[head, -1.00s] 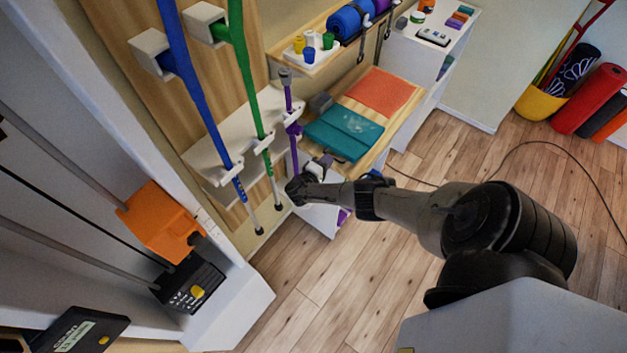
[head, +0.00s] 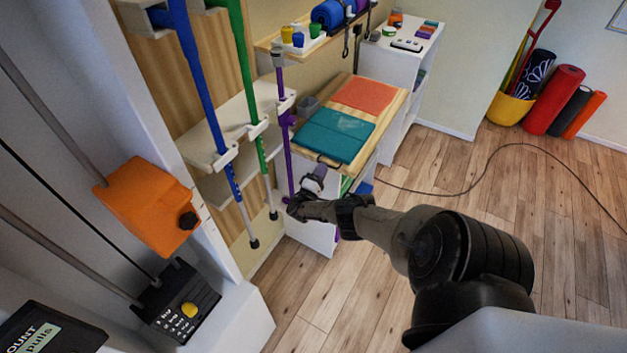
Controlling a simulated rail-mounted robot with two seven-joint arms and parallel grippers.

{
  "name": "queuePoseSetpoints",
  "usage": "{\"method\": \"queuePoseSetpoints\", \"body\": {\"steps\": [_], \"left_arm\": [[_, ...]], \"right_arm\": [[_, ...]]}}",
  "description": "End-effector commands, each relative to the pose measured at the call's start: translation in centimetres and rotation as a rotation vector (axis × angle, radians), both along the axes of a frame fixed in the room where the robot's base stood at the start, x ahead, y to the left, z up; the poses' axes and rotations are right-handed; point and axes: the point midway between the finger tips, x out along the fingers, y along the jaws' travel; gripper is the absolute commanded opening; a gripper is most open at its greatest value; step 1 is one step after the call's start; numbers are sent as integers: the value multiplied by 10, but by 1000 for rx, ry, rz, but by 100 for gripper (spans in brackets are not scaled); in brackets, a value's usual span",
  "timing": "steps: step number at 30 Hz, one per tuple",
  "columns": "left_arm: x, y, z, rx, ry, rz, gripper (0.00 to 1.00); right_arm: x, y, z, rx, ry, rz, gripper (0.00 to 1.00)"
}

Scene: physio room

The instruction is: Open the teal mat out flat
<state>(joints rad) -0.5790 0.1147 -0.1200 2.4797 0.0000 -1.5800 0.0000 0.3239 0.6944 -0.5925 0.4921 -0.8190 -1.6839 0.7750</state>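The teal mat (head: 336,135) lies on the near part of a wooden-topped cabinet (head: 384,119). It appears as a compact rectangle with a paler panel on top; I cannot tell how many layers it has. My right gripper (head: 316,175) is just off the cabinet's near edge, close to the mat's near side and seemingly apart from it. It is small and partly hidden by its own wrist, so its opening is unclear. My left gripper is not in view.
An orange mat (head: 364,95) lies directly behind the teal one. A small grey box (head: 308,106) and a purple pole (head: 285,150) stand at the left. Green (head: 244,80) and blue (head: 203,100) poles hang further left.

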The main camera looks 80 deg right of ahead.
Motion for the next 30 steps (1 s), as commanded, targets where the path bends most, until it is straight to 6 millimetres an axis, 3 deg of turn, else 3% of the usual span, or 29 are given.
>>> {"method": "queuePoseSetpoints", "body": {"steps": [1,16,18,26,30], "left_arm": [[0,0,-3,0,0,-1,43],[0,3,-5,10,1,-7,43],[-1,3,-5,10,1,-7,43],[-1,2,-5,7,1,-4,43],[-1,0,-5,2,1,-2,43]], "right_arm": [[-7,-10,3,-16,3,-13,0],[-10,-12,3,-24,6,-17,0],[-10,-12,3,-24,6,-18,10],[-10,-12,3,-23,6,-17,35],[-10,-12,3,-22,7,-18,35]]}}
